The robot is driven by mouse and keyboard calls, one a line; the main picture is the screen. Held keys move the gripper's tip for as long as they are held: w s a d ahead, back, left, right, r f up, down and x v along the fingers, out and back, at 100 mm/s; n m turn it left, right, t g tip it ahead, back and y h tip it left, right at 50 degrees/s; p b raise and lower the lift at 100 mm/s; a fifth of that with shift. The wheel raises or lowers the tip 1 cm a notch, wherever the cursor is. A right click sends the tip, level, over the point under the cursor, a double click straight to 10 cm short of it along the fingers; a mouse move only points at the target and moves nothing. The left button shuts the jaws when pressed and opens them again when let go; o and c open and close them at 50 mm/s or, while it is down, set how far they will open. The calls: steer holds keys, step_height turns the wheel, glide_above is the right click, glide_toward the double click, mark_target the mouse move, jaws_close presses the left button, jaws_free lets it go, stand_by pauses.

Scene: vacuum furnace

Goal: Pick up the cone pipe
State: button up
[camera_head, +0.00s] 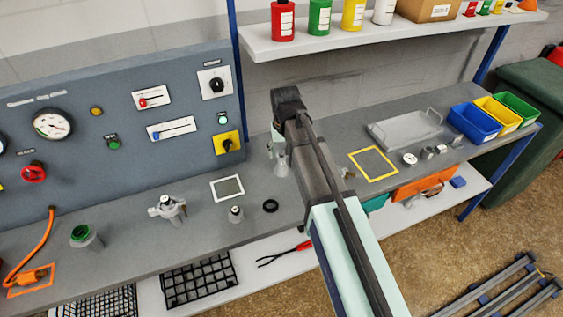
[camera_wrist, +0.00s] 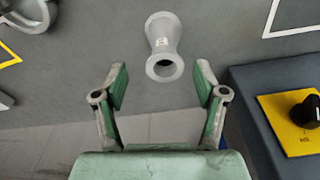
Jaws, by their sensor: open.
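In the head view the cone pipe (camera_head: 282,167) shows on the bench just below my gripper (camera_head: 277,143), partly hidden by my arm. In the wrist view my gripper (camera_wrist: 161,83) is open and empty. Its green-padded fingers are spread on either side of the line to the pipe, and the pipe is beyond the fingertips.
The control panel's yellow switch plate (camera_wrist: 297,125) is close on the right in the wrist view. A white-outlined square (camera_head: 227,188), a black ring (camera_head: 270,206) and a small grey fitting (camera_head: 236,214) are nearby. A shelf (camera_head: 350,37) with bottles hangs above. A yellow-outlined square (camera_head: 373,164) is to the right.

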mark_target(282, 154)
steer(key=shift+a+f+p, duration=0.15)
steer(key=shift+f+p, duration=0.4)
steer(key=shift+f, duration=0.4)
steer(key=shift+a+f+p, duration=0.1)
steer(key=shift+f+p, duration=0.4)
steer(key=shift+f, duration=0.45)
steer(key=shift+w+f, duration=0.1)
steer(key=shift+f, duration=0.7)
jaws_close()
